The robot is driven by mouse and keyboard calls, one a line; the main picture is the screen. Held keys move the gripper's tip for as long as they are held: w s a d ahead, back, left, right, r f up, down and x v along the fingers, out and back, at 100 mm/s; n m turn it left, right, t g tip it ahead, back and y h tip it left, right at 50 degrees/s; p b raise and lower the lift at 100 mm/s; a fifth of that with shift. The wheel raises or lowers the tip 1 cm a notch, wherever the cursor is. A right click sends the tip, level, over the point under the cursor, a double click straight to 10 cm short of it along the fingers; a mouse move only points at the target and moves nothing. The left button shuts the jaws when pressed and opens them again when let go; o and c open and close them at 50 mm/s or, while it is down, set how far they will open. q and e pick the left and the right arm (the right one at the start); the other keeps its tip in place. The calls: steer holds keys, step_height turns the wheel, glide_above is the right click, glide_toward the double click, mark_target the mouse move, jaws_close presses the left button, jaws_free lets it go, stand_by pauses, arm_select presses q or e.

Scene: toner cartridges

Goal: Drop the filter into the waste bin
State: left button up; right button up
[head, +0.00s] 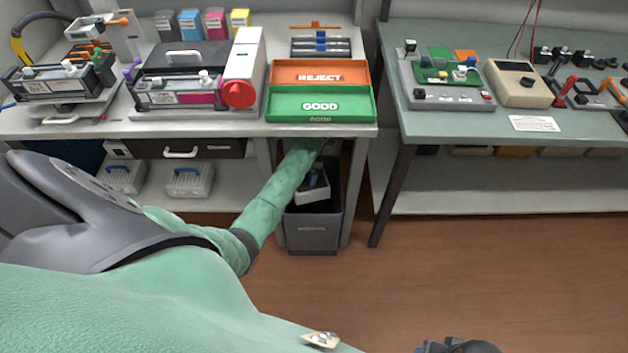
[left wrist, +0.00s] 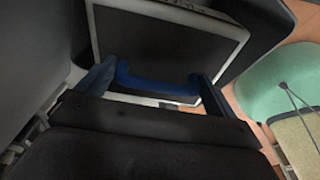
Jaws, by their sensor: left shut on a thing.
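The left gripper (head: 317,168) is at the bin's mouth, partly in shadow under the bench. It is shut on the blue handle of the filter, a dark panel with a pale frame (head: 314,194). In the left wrist view the filter (left wrist: 165,45) hangs beyond the fingers, its blue handle (left wrist: 155,84) between them. I cannot tell how far the filter is inside the bin. A dark part at the bottom edge may be my right gripper (head: 457,346); its fingers are hidden.
Above the bin, the orange REJECT tray (head: 348,77) and green GOOD tray (head: 348,105) sit at the bench edge. Bench legs stand close on both sides of the bin. A toner cartridge unit (head: 178,92) stands left. The floor in front is clear.

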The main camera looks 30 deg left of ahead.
arm_select(q)
steer(key=o, duration=1.3)
steer(key=shift+c, duration=0.2)
steer(key=shift+r, duration=0.15)
step_height(320, 180, up, 8)
steer(key=shift+w+d+f+b, duration=0.25)
steer(key=shift+w+d+b, duration=0.1)
steer(key=shift+w+b, duration=0.1)
